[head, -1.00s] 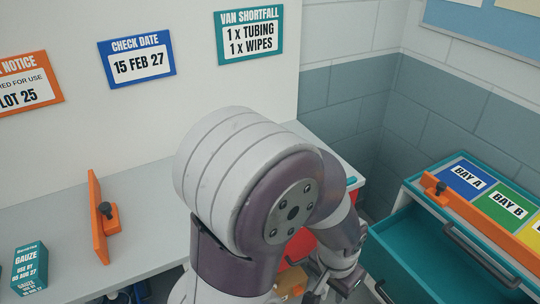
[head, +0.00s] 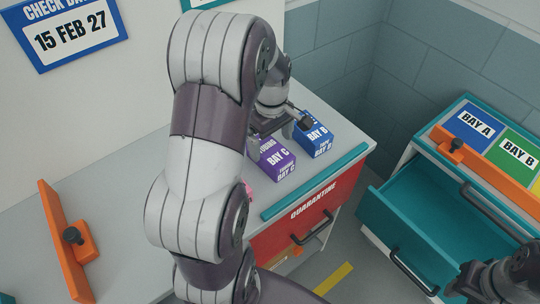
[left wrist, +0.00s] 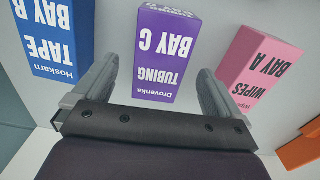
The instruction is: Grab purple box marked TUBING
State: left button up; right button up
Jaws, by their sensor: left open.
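The purple box marked TUBING, BAY C (head: 276,160) stands on the grey worktop near its right end. In the left wrist view the purple box (left wrist: 163,55) sits between the two open fingers of my left gripper (left wrist: 157,75), with a gap on each side. In the head view my left gripper (head: 280,131) is over the box, partly hidden by my arm. Part of my right arm's end (head: 498,282) shows at the bottom right; its jaws are not clear.
A blue TAPE box, BAY B (head: 314,138) stands close beside the purple box. A pink WIPES box, BAY A (left wrist: 262,62) is on its other side. A red QUARANTINE drawer (head: 306,218) is below the worktop. An open teal drawer (head: 420,222) is at right.

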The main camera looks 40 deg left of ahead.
aim_at(272, 150)
pick_arm(q)
notch_tip(272, 150, down, 3)
jog(key=shift+s+f, duration=0.1)
jog(key=shift+d+f, duration=0.15)
jog(key=shift+f, duration=0.3)
jog(key=c, duration=1.2)
